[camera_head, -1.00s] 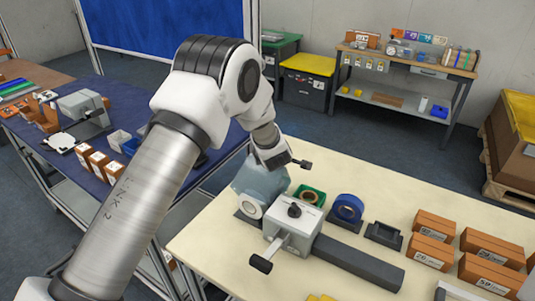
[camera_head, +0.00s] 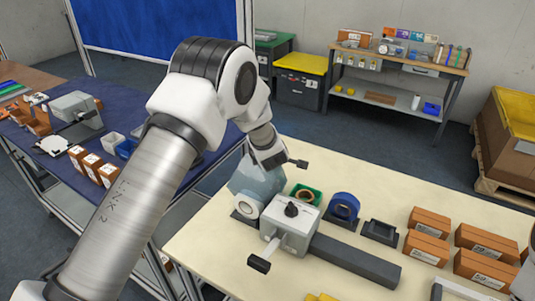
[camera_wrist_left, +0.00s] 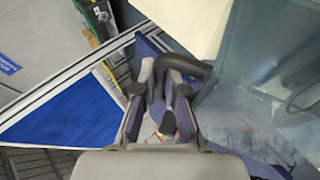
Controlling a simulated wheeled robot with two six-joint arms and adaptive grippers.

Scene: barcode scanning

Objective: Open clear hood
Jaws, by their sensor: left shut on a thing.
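The clear hood (camera_head: 257,180) is a bluish see-through cover at the left end of the grey device (camera_head: 292,222) on the cream table. In the left wrist view the hood (camera_wrist_left: 262,75) fills the right side, with a dark curved handle (camera_wrist_left: 190,65) at its edge. My left gripper (camera_wrist_left: 166,92) is shut on this handle. In the head view my left arm reaches over to the hood from the left, and the fingertips are hidden there. My right gripper is not in view.
A blue tape roll (camera_head: 343,207), a green tray (camera_head: 305,195) and a small black holder (camera_head: 380,232) stand behind the device. Several brown boxes (camera_head: 427,222) stand at the right. A blue-topped table (camera_head: 130,95) is at the left.

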